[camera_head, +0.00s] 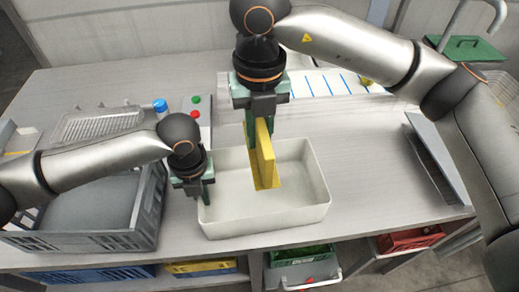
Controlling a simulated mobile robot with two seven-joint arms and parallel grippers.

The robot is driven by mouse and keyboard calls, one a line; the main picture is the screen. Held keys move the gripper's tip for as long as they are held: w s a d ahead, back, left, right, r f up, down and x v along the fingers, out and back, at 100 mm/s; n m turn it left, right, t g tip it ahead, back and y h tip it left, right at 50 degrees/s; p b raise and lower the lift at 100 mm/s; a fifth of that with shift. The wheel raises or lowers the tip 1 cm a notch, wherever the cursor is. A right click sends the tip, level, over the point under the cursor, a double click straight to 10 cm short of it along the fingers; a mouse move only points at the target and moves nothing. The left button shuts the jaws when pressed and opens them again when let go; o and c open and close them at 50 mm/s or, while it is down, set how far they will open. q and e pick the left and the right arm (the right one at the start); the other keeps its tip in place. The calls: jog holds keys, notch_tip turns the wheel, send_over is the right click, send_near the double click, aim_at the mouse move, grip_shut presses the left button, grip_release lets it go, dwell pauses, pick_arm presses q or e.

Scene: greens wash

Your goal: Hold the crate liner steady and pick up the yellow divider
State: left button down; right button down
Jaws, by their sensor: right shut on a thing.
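The crate liner (265,222) is a white open tub on the worktop at the middle of the head view. The yellow divider (265,160) is an upright plate inside or just above the liner; I cannot tell whether its lower edge touches the liner floor. My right gripper (252,125) points down from above and is shut on the divider's upper part. My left gripper (203,195) points down at the liner's left wall, close to the rim. Its fingers are partly hidden, and I cannot tell whether they grip the wall.
A grey crate (148,215) stands left of the liner. Behind it are a wire rack (100,124), a blue-capped bottle (160,106) and a button panel (196,112). A grey angled plate (436,160) lies at right. The worktop between it and the liner is clear.

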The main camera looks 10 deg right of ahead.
dwell(0.3)
pick_arm(q)
jog(key=c, duration=1)
grip_release()
notch_tip(320, 180, up, 12)
